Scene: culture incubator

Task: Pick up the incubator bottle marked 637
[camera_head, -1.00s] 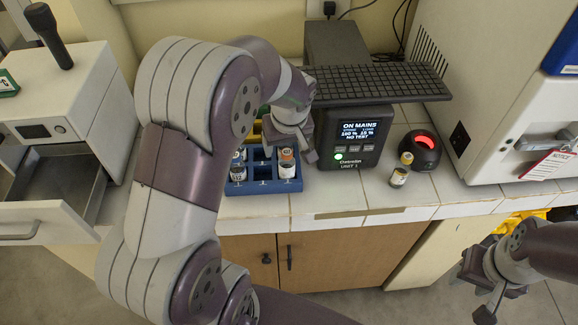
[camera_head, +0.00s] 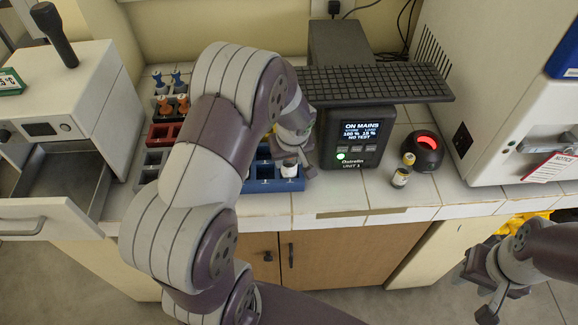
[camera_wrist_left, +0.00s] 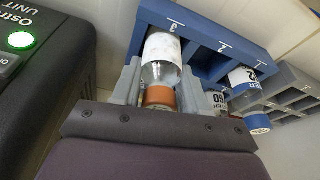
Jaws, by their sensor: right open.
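My left gripper (camera_head: 298,150) is at the blue rack (camera_head: 250,186), over its right end. In the left wrist view its fingers (camera_wrist_left: 160,92) stand on either side of a clear bottle with a white label (camera_wrist_left: 163,48) and an orange cap, very close to it. I cannot tell whether they press on it. That bottle is in the rack slot marked 3 and also shows in the head view (camera_head: 290,168). Its number is not readable, and no 637 can be read anywhere. My right gripper (camera_head: 489,280) is open and empty at lower right.
A yellow-capped bottle (camera_head: 401,176) stands before the black red-lit device (camera_head: 423,150). The black Ostrelin unit (camera_head: 352,140) is just right of my left gripper. An open drawer (camera_head: 65,185) juts out at far left.

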